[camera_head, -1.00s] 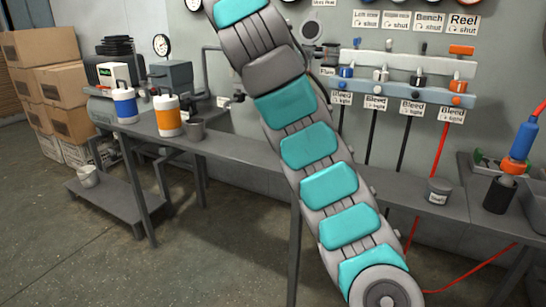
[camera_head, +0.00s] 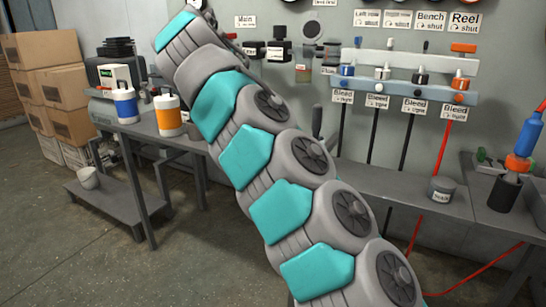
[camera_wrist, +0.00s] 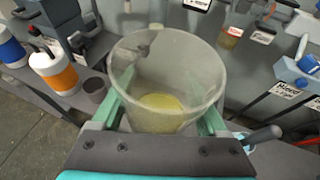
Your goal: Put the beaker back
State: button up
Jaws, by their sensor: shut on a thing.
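A translucent beaker (camera_wrist: 165,65) fills the middle of the wrist view, its wide mouth facing the camera. A yellowish patch, which looks like liquid or residue, shows at its bottom. My gripper (camera_wrist: 165,112) has its two green fingers shut on the beaker, one on each side. I cannot tell whether the beaker touches anything below.
A grey bench (camera_head: 385,184) runs along the wall. On it are a blue-banded container (camera_head: 124,104), an orange-banded container (camera_head: 168,116), a dark cup (camera_wrist: 94,90) and a small labelled jar (camera_head: 440,190). Bleed valves (camera_head: 415,80) line the wall. A pale pot (camera_head: 88,178) sits on the low shelf.

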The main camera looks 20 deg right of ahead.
jog(key=shift+a+f, duration=0.2)
jog(key=shift+s, duration=0.1)
jog(key=shift+a+f+b, duration=0.3)
jog(key=shift+a+f, duration=0.2)
jog(key=shift+f, duration=0.35)
jog(key=s+a+f+m+g+h+b, duration=0.1)
jog(key=s+f+m+g+h+b, duration=0.15)
jog(key=f, duration=0.55)
jog(key=s+f+m+g+h+b, duration=0.2)
jog(key=f+m+b, duration=0.1)
jog(key=f, duration=0.5)
jog(key=w+d, duration=0.1)
jog(key=d, duration=0.4)
jog(key=w+d+f, duration=0.1)
jog(key=d, duration=0.4)
jog(key=w+d, duration=0.1)
jog(key=d, duration=0.5)
jog(key=shift+w+f, duration=0.35)
jog(key=shift+w, duration=0.05)
jog(key=shift+f+b, duration=0.6)
jog(key=shift+f, duration=1.1)
jog(key=shift+f, duration=0.15)
